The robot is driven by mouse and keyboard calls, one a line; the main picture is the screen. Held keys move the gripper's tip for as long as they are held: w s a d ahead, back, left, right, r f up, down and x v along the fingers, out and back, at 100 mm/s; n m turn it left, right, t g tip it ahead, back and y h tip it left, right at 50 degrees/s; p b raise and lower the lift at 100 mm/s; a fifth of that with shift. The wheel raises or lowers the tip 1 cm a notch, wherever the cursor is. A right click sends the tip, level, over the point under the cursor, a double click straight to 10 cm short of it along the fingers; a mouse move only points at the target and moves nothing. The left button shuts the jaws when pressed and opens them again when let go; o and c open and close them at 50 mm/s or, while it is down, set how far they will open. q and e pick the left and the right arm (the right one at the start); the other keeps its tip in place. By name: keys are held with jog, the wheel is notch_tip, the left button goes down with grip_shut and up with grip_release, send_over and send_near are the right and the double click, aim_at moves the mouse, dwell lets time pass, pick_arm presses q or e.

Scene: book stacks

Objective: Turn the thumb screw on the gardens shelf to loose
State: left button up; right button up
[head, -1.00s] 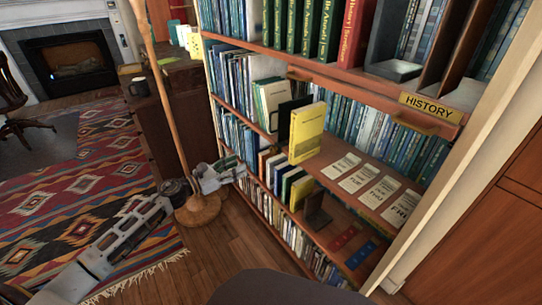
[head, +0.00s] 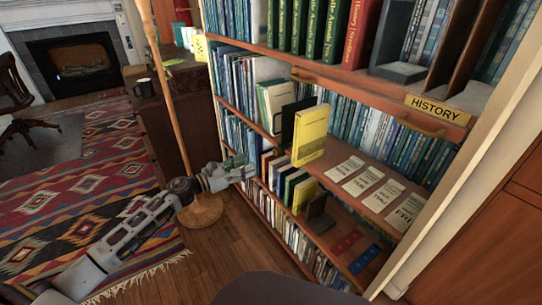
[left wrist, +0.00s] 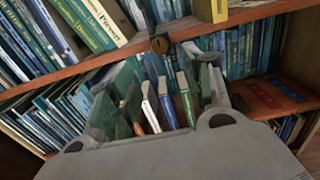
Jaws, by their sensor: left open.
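A small round brass-coloured thumb screw (left wrist: 160,44) sits on the front edge of a wooden shelf (left wrist: 75,70) in the left wrist view. I cannot read a gardens label or tell how far the screw is turned. My left gripper (head: 246,167) is at the bookcase front, beside the lower shelves. In the left wrist view its two fingers (left wrist: 168,85) are spread apart and empty. The screw appears beyond and above them, apart from both. My right gripper is in neither view.
A yellow book (head: 311,135) stands on the shelf above, near several day cards (head: 362,181). Upright books (left wrist: 165,105) show between and beyond the fingers. A wooden pole stand (head: 203,210) is close to my left arm. Open floor lies before the bookcase.

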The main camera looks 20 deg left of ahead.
pick_arm(q)
send_near(274, 153)
jog(key=shift+x, duration=1.5)
jog(key=shift+b+x, duration=0.55)
jog(key=shift+x, duration=1.6)
jog(key=shift+w+d+r, duration=0.1)
jog(key=shift+w+d, duration=0.2)
jog(key=shift+d, duration=0.15)
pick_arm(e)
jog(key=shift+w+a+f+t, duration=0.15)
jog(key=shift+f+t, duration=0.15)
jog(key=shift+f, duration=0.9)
pick_arm(q)
jog(key=c, duration=1)
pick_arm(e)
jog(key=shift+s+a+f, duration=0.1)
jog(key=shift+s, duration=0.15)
